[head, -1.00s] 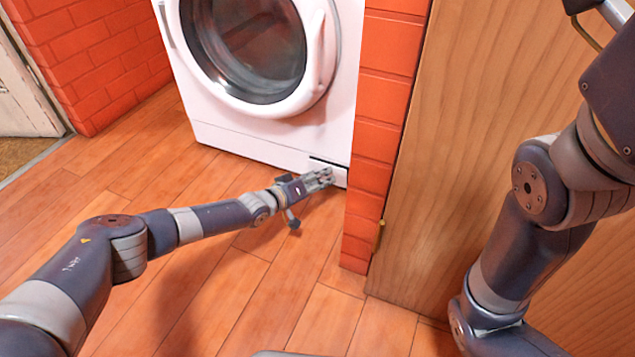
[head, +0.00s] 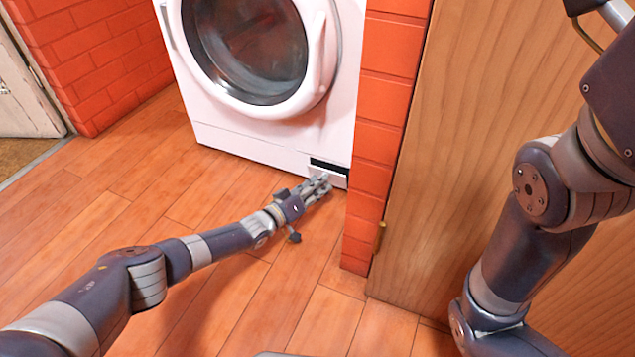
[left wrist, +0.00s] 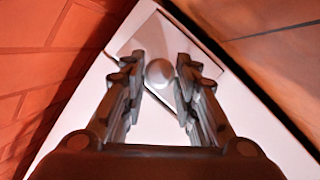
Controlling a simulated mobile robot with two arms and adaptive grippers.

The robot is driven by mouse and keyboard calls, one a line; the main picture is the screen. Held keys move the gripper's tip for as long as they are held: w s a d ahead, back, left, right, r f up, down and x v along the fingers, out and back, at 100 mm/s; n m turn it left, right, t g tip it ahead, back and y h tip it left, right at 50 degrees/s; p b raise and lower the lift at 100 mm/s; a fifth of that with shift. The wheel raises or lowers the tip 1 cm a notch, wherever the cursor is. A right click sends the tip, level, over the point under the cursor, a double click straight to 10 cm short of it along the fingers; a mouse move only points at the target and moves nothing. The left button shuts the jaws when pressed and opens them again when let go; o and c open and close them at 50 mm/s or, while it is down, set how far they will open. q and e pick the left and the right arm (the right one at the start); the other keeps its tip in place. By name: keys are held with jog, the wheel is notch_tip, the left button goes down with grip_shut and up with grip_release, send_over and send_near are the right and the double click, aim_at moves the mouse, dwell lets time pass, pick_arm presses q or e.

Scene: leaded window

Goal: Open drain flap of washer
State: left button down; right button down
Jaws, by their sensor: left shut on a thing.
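The white washer (head: 275,135) stands ahead at the top middle of the head view. Its drain flap (head: 341,180) is at the lower right of its front, tilted outward, with a dark opening (head: 328,164) showing above it. My left gripper (head: 324,181) is at the flap, low near the floor, and is shut on it. In the left wrist view my left gripper's fingers (left wrist: 161,80) stand on either side of a pale round knob (left wrist: 159,73) on the white flap. The fingers partly hide the flap. My right gripper is out of view; only the right arm shows.
A red brick wall edge (head: 375,150) stands close to the right of the flap, with a wooden panel (head: 470,130) beyond it. Another brick wall (head: 95,60) is at the left. The wooden floor (head: 150,200) before the washer is clear.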

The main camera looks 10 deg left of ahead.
pick_arm(q)
jog(key=shift+a+f, duration=0.1)
jog(key=shift+f, duration=0.05)
jog(key=c, duration=1.2)
grip_release()
jog(key=shift+s, duration=0.1)
jog(key=shift+c, duration=0.2)
jog(key=shift+s+f, duration=0.1)
jog(key=shift+s+a, duration=0.35)
jog(key=shift+s, duration=0.1)
jog(key=v, duration=1)
jog(key=shift+s+a+f, duration=0.1)
jog(key=shift+s+a, duration=0.15)
jog(key=shift+c, duration=0.3)
